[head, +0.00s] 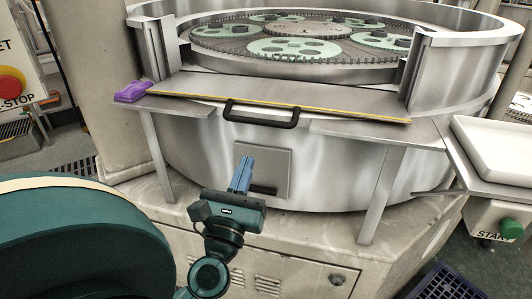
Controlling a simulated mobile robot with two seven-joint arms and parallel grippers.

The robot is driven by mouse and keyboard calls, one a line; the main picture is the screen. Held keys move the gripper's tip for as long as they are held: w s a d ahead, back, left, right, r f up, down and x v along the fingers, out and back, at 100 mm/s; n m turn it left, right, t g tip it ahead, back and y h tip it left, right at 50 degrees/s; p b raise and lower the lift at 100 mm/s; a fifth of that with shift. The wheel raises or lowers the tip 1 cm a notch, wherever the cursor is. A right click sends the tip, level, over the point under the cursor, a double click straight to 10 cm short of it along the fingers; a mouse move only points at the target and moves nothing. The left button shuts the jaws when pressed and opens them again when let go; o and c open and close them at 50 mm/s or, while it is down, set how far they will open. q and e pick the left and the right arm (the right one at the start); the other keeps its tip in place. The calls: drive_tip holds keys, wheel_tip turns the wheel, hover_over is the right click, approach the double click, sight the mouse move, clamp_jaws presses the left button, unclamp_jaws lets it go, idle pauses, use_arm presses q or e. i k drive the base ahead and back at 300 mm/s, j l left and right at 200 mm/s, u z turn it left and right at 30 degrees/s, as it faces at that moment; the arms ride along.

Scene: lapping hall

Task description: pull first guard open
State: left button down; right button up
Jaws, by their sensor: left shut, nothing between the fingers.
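The guard (330,100) is a grey metal panel with a yellow strip across the front opening of the round lapping machine (330,155). Its black bar handle (262,122) is on the front edge. My left gripper (242,172) is shut and empty, with its blue fingers pointing up. In the picture it is below and a little left of the handle, apart from it, in front of a square plate on the drum. My right gripper is not in view.
A purple object (132,92) lies on the ledge left of the guard. Inside the machine are several green carrier discs (286,47). A red emergency stop button (10,84) is at the left, and a white tray (500,150) with a green start button (511,228) at the right.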

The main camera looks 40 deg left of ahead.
sight(356, 101)
drive_tip(key=k+l, duration=0.3)
drive_tip(key=k, duration=0.15)
drive_tip(key=k+l, duration=0.3)
drive_tip(key=k, duration=0.15)
